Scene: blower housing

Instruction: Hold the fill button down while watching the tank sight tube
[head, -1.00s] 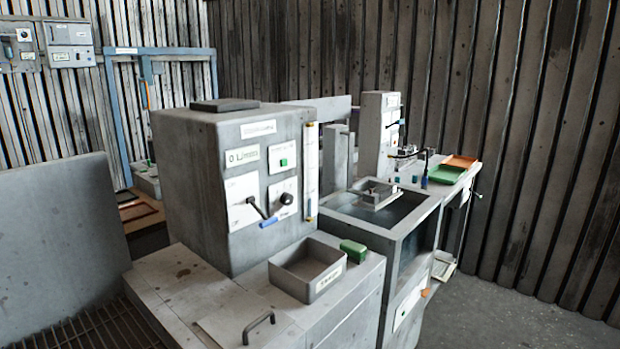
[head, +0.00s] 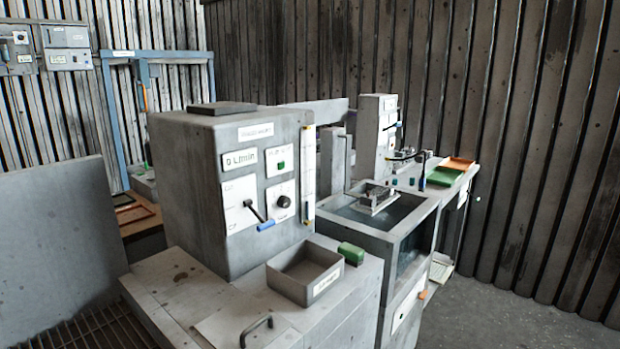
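A grey control cabinet (head: 205,180) stands on a bench left of the middle. A green button (head: 281,165) sits on a small white plate on its front, beside a display reading 0 L/min (head: 240,160). I cannot read that plate's label. A narrow upright sight tube (head: 308,175) with brass-coloured ends runs along the cabinet's right front edge. Its level is too small to tell. Below the button are a blue-handled lever (head: 265,225) and a dark round knob (head: 283,201). Neither of my grippers is in view.
A grey open bin (head: 304,272) and a green block (head: 351,252) sit on the bench before the cabinet. A sink-like tank (head: 428,206) stands to the right, with green (head: 444,176) and orange (head: 458,163) trays behind it. Floor at lower right is clear.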

